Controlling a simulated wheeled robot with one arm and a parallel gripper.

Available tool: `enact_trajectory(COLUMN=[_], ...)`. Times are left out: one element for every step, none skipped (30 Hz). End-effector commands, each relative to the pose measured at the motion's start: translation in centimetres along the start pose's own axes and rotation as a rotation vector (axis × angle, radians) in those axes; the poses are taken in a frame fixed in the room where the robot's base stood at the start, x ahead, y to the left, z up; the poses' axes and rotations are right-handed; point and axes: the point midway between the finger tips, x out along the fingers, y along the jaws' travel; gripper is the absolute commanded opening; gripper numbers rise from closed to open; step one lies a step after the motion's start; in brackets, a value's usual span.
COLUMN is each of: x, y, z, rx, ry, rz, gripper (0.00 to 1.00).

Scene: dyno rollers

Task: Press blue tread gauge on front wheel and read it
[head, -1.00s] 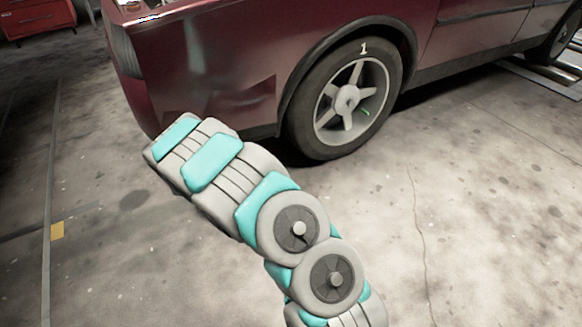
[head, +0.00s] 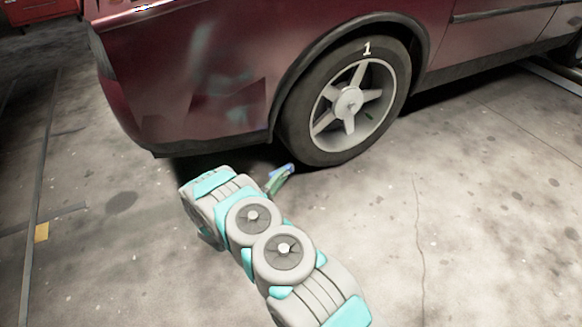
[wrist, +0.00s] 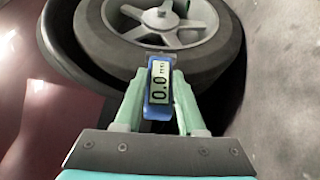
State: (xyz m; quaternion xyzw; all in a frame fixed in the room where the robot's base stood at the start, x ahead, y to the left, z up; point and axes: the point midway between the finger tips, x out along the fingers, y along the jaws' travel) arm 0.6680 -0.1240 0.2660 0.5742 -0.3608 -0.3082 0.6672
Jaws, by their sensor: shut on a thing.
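The front wheel (head: 335,140), marked with a white 1 on its tire, sits under the fender of the dark red car. My gripper (head: 277,181) is low beside the tire's left edge in the head view. In the wrist view my gripper (wrist: 160,103) is shut on the blue tread gauge (wrist: 149,112), whose display reads 0.0 mm. A small bit of the blue gauge (head: 288,168) also shows in the head view by the tire. The gauge's far end points at the tire tread (wrist: 165,55). I cannot tell whether it touches.
The concrete floor (head: 490,230) right of the arm is open. A red cabinet (head: 40,9) stands at the far upper left, and a yellow mark (head: 41,233) lies on the floor.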

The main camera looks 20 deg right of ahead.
Motion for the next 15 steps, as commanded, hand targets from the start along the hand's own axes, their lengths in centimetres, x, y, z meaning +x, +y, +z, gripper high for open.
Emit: enact_trajectory(x=[0.0,0.0,0.0,0.1,0.1,0.2,0.3,0.4,0.5,0.6,0.7,0.9,1.0,1.1,1.2], y=[-0.1,-0.1,-0.1,-0.1,-0.1,-0.1,-0.1,-0.1,-0.1,-0.1,-0.1,-0.1,-0.1,-0.1,-0.1], z=[0.0,0.0,0.0,-0.1,-0.2,-0.3,-0.5,-0.7,-0.9,-1.1,-1.3,-1.6,-1.8,-2.0,-2.2], rx=[0.005,0.007,0.009,0.010,0.010,0.010,0.010,0.010,0.011,0.012,0.012,0.012,0.012,0.013,0.012], ry=[-0.003,-0.004,-0.005,-0.006,-0.006,-0.006,-0.005,-0.005,-0.005,-0.005,-0.005,-0.005,-0.005,-0.004,-0.004], rz=[0.003,0.004,0.004,0.004,0.004,0.004,0.004,0.003,0.003,0.003,0.003,0.003,0.003,0.003,0.003], gripper=[0.00,0.00,0.00,0.00,0.00,0.00,0.00,0.00,0.00,0.00,0.00,0.00,0.00,0.00,0.00])
